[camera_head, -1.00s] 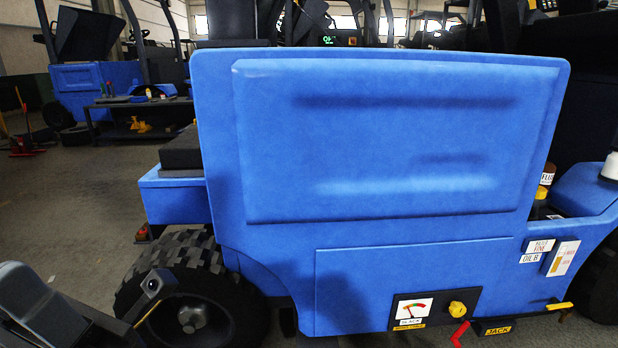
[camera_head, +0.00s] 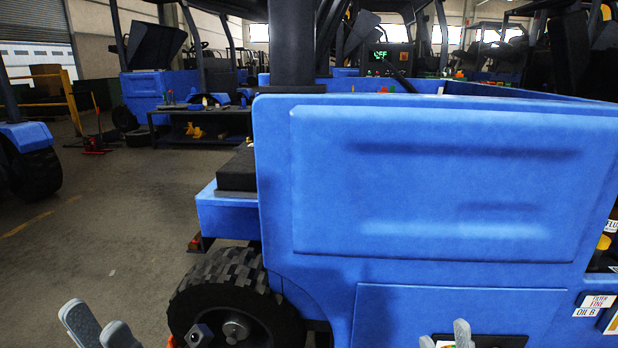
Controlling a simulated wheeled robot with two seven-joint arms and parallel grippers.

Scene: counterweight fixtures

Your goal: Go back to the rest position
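My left gripper (camera_head: 100,328) shows at the bottom left, in front of the floor, with its two grey fingertips apart and nothing seen between them. My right gripper (camera_head: 446,338) shows at the bottom, right of centre, in front of the blue counterweight (camera_head: 430,190). Its grey fingertips also stand apart. Only the finger ends of both show; the rest is cut off by the lower edge. I cannot tell how far the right fingertips are from the blue panel. Both arms are out of view.
The blue vehicle fills the right side, with a black wheel (camera_head: 235,305) at its lower left. Its green display (camera_head: 380,55) reads OFF. Labels (camera_head: 598,301) sit at the right edge. A low dark bench (camera_head: 205,125) stands behind. Grey floor (camera_head: 110,220) is clear at left.

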